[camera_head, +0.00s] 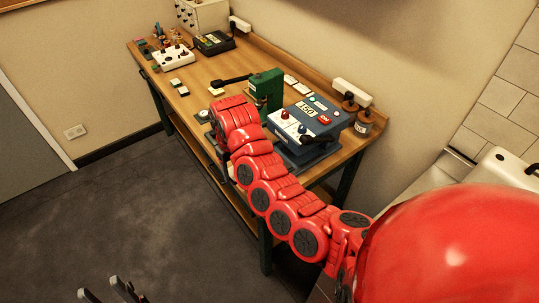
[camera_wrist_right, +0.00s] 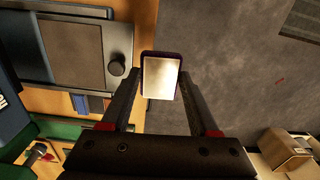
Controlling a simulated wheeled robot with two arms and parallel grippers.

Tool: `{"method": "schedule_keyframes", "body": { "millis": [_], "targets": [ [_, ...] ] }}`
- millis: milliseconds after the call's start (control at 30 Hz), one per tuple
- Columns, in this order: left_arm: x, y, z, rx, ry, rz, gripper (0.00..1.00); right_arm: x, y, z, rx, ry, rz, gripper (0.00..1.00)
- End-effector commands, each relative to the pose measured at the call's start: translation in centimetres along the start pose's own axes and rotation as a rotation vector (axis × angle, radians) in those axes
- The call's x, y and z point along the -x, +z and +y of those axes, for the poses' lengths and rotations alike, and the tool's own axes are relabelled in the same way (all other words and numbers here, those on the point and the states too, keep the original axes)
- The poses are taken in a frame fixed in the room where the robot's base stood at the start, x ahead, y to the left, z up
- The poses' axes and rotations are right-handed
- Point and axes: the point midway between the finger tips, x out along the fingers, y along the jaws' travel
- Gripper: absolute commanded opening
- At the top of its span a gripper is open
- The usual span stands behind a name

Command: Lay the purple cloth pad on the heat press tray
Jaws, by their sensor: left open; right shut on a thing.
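In the right wrist view, my right gripper (camera_wrist_right: 160,88) is shut on the purple cloth pad (camera_wrist_right: 146,58), between its fingertips. The pad shows a dark purple edge around a pale, shiny face. It is held beyond the table edge, with the floor behind it. The heat press tray (camera_wrist_right: 76,52), a flat grey plate with a dark knob beside it, lies to the left of the pad and apart from it. In the head view, the blue heat press (camera_head: 309,119) stands behind my red right arm, which hides the right gripper. My left gripper (camera_head: 103,291) is open and empty over the floor.
A green press (camera_head: 265,90) stands next to the heat press. Brown bottles (camera_head: 364,122) stand at the table's right end. A white control box (camera_head: 173,56) and a dark device (camera_head: 213,42) sit at the far end. A cardboard box (camera_wrist_right: 286,148) shows in the right wrist view.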

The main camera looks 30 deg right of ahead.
Motion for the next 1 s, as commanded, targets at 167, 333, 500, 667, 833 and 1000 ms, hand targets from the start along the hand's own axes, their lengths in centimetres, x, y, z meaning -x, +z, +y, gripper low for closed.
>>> {"method": "schedule_keyframes", "body": {
  "millis": [167, 333, 500, 667, 833, 1000],
  "targets": [
    [-1.4, -0.2, -0.1, 0.000, 0.000, -0.001, 0.50, -0.8, 2.6, 0.0, -0.033, -0.008, -0.003, 0.07],
    [-1.8, -0.3, -0.1, 0.000, 0.000, -0.001, 0.50, -1.4, 4.0, 0.5, -0.052, 0.001, -0.003, 0.07],
    [-1.6, -0.3, -0.1, 0.000, 0.000, -0.001, 0.50, -1.6, 3.4, 2.9, -0.055, 0.013, -0.001, 0.07],
    [-0.8, -0.1, 0.0, 0.000, 0.000, -0.001, 0.50, -1.9, 2.1, 6.0, -0.056, 0.013, 0.000, 0.07],
    [0.8, 0.1, 0.0, 0.000, 0.000, -0.001, 0.50, -2.6, 1.0, 8.6, -0.054, 0.011, -0.002, 0.07],
    [2.9, 0.5, 0.1, 0.000, 0.000, -0.001, 0.50, -3.0, 0.0, 11.0, -0.055, 0.010, -0.001, 0.07]
  ]
}}
